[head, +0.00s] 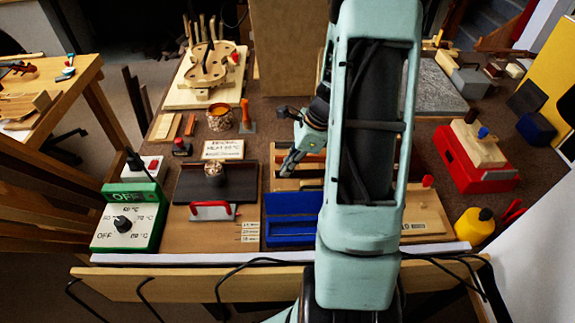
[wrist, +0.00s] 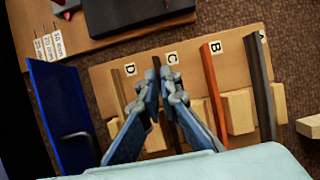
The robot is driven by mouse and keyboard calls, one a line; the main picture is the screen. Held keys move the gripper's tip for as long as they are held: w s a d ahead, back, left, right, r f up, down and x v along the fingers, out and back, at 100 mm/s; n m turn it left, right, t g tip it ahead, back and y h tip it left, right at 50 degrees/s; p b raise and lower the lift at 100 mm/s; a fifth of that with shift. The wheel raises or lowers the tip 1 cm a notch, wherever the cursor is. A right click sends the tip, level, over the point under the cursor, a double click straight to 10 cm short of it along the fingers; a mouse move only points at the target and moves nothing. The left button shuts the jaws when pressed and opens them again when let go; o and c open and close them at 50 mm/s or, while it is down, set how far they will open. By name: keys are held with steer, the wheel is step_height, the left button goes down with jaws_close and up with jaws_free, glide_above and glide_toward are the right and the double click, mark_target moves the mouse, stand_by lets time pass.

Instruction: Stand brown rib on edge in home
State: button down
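In the wrist view a light wooden board (wrist: 106,84) carries upright strips beside letter labels. A dark brown strip (wrist: 156,62), taken as the brown rib, stands on edge by label C. My gripper (wrist: 160,82) is over it, its two fingers close against the strip's sides; the gripper's body hides the strip's near end. A reddish strip (wrist: 213,90) stands by B, a dark grey one (wrist: 259,85) at the right, and a thin tan one (wrist: 118,90) by D. In the head view my gripper (head: 287,168) is low over this board, which my arm partly hides.
A blue tray (head: 290,207) lies close in front of the board. Left of it are a dark plate (head: 216,185), a red-handled tool (head: 212,211) and a green control box (head: 125,218). A red box (head: 470,160) stands to the right. Small wooden blocks (wrist: 239,112) sit between the strips.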

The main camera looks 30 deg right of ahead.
steer(key=shift+f, duration=0.15)
steer(key=c, duration=2.1)
jaws_free()
steer(key=v, duration=1.2)
steer(key=shift+s, duration=0.1)
